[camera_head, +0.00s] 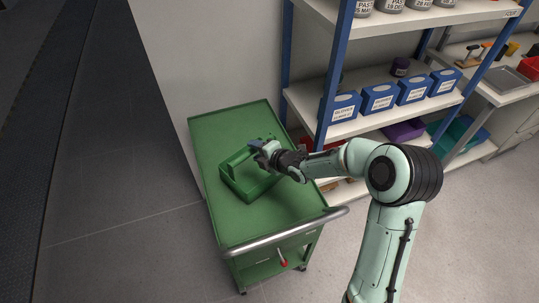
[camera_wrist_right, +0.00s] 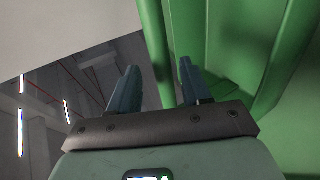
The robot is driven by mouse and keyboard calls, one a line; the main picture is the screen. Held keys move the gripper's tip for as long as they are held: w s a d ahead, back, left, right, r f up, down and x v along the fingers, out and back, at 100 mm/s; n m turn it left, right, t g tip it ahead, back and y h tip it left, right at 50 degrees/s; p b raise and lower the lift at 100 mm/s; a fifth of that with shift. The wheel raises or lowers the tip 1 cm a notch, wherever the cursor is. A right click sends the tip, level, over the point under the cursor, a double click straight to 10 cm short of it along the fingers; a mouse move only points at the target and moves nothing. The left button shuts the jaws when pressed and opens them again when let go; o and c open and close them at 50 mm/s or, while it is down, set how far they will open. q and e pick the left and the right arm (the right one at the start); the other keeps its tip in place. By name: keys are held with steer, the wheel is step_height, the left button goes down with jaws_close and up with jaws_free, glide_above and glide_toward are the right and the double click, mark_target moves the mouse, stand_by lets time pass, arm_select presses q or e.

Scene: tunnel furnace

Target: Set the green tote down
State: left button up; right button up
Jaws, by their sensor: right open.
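The green tote (camera_head: 262,189) rests on the top of the green cart (camera_head: 211,131), with its carrying handle (camera_head: 236,159) raised over it. My right gripper (camera_head: 257,145) is at the far right end of the handle, above the tote's rim. In the right wrist view its two fingers (camera_wrist_right: 158,88) stand apart, with a green strip of the tote (camera_wrist_right: 153,45) showing between and beyond them. I cannot tell whether a finger touches the handle. The right gripper hides part of the tote's right side. My left gripper is out of view.
The cart's front top is bare, with a grey push bar (camera_head: 285,235) at its near edge. A shelf rack with a blue post (camera_head: 335,75) stands close on the right, holding blue bins (camera_head: 380,97). A pale wall (camera_head: 210,60) is behind the cart.

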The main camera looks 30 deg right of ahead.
steer(key=v, duration=1)
steer(key=shift+s+p, duration=0.25)
steer(key=shift+p, duration=0.15)
